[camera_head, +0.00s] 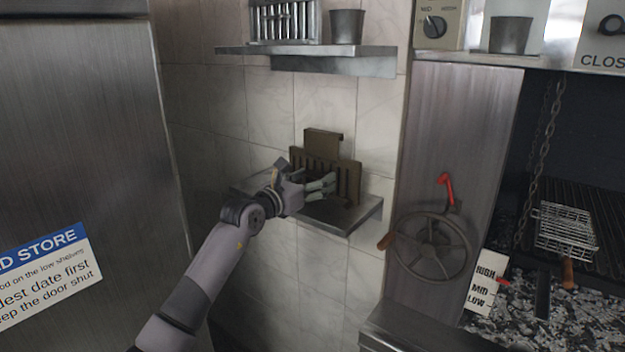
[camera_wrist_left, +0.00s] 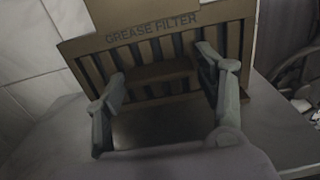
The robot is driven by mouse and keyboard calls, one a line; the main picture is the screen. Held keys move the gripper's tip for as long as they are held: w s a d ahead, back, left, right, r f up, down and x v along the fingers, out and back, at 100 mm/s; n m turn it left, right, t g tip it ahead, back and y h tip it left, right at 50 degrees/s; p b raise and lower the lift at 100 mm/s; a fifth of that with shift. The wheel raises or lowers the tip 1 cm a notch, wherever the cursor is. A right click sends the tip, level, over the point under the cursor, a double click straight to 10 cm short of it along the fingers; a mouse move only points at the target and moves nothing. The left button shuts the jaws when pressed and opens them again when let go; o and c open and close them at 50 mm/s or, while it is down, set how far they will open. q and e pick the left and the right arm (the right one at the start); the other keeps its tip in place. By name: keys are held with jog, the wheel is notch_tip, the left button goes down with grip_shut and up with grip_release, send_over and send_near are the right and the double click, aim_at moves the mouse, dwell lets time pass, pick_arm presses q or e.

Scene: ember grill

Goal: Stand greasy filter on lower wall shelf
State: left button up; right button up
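The greasy filter (camera_head: 350,180) is a brown slotted panel. It stands nearly upright on the lower wall shelf (camera_head: 338,217), toward the back. In the left wrist view the filter (camera_wrist_left: 160,32) carries the words "GREASE FILTER" and a brown handle bar (camera_wrist_left: 158,76) across its slots. My left gripper (camera_head: 326,184) is in front of the filter. In the left wrist view its two fingers (camera_wrist_left: 160,70) are spread apart at either side of the handle bar, with no clear grip on it. The filter's lower edge is partly hidden. My right gripper is not in view.
A brown plate (camera_head: 322,142) rises behind the filter. An upper shelf (camera_head: 330,52) holds a clean metal filter (camera_head: 285,20) and a metal pot (camera_head: 346,26). A handwheel (camera_head: 432,246) and the grill are at right; a steel cold-store door (camera_head: 85,150) is at left.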

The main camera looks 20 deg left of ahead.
pick_arm(q)
jog(key=shift+o, duration=1.2)
jog(key=shift+r, duration=0.2)
jog(key=shift+s+a+f, duration=0.2)
jog(key=shift+s, duration=0.35)
jog(key=b+v, duration=0.3)
jog(key=v, duration=0.8)
jog(key=shift+r+b, duration=0.2)
jog(key=shift+b, duration=0.1)
